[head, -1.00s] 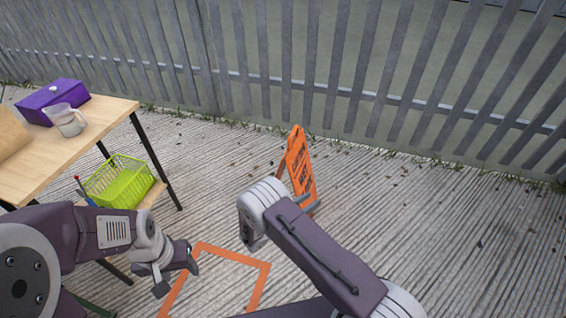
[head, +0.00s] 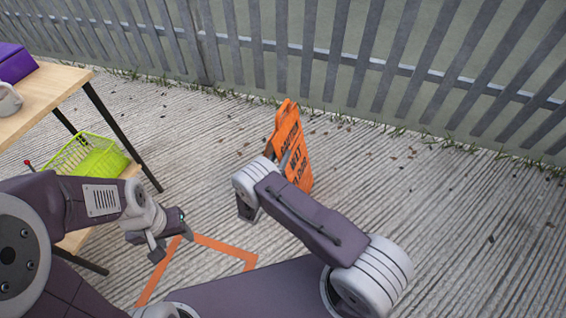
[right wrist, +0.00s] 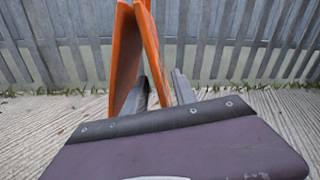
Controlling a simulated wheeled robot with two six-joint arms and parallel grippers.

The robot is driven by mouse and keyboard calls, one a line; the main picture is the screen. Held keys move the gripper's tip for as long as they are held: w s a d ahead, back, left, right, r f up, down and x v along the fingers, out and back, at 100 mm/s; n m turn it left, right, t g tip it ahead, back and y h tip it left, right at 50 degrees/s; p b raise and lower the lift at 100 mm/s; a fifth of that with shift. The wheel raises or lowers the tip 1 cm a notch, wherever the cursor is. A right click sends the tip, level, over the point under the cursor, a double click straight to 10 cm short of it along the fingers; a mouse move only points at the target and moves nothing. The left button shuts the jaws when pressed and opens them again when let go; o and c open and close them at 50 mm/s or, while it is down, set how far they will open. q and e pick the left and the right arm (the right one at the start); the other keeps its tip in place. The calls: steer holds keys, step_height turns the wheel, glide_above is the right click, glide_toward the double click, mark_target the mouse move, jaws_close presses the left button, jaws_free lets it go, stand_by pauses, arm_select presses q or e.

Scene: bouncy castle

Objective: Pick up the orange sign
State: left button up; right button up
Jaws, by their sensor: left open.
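The orange sign (head: 294,148), a folding A-frame with dark lettering, stands upright on the ground beyond my right arm in the head view. In the right wrist view its two orange panels (right wrist: 126,50) rise ahead, spread apart toward the bottom. My right gripper (right wrist: 163,88) has its grey fingers apart, with the right-hand panel's edge showing between them. A gap shows beside that panel, and I cannot tell whether either finger touches it. The sign's lower part is partly hidden by my arm. My left gripper (head: 172,244) is open and empty, low at the left.
A wooden table (head: 38,98) stands at the left with a purple box (head: 14,64) and a pale mug (head: 8,100). A green basket (head: 92,157) sits below. An orange outline (head: 222,249) marks the ground. A grey fence (head: 330,55) runs behind; ground to the right is clear.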

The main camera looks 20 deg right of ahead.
mark_target(287, 146)
steer(key=b+x, duration=0.2)
steer(key=x, duration=0.1)
steer(key=b+x, duration=0.1)
steer(key=shift+w+d+f, duration=0.1)
steer(key=shift+d+f, duration=0.2)
steer(key=shift+d, duration=0.05)
steer(key=shift+w+d+r, duration=0.1)
steer(key=shift+w+d, duration=0.05)
steer(key=shift+w, duration=0.1)
steer(key=shift+r, duration=0.15)
jaws_close()
stand_by(0.6)
